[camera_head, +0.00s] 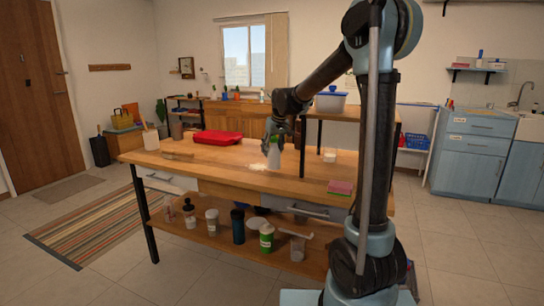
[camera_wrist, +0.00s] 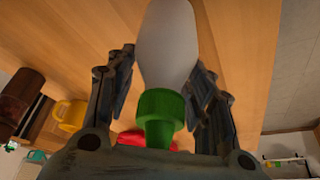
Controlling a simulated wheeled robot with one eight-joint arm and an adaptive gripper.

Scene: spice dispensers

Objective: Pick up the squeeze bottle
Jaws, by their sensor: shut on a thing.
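The squeeze bottle has a pale grey-white body and a green cap. In the wrist view the bottle (camera_wrist: 168,45) lies between the two dark fingers of my gripper (camera_wrist: 163,78), with its green cap toward my palm. My gripper is shut on it. In the head view the small pale bottle (camera_head: 274,158) is upright under my gripper (camera_head: 273,140), over the middle of the wooden table (camera_head: 225,180). Whether its base touches the tabletop cannot be told.
A red lidded box (camera_head: 217,138) lies left of the bottle. A white patch (camera_head: 257,167) is on the tabletop beside it. A small white cup (camera_head: 330,155) and a pink-and-green block (camera_head: 340,187) are to the right. A raised shelf (camera_head: 345,113) stands behind. Several containers fill the lower shelf.

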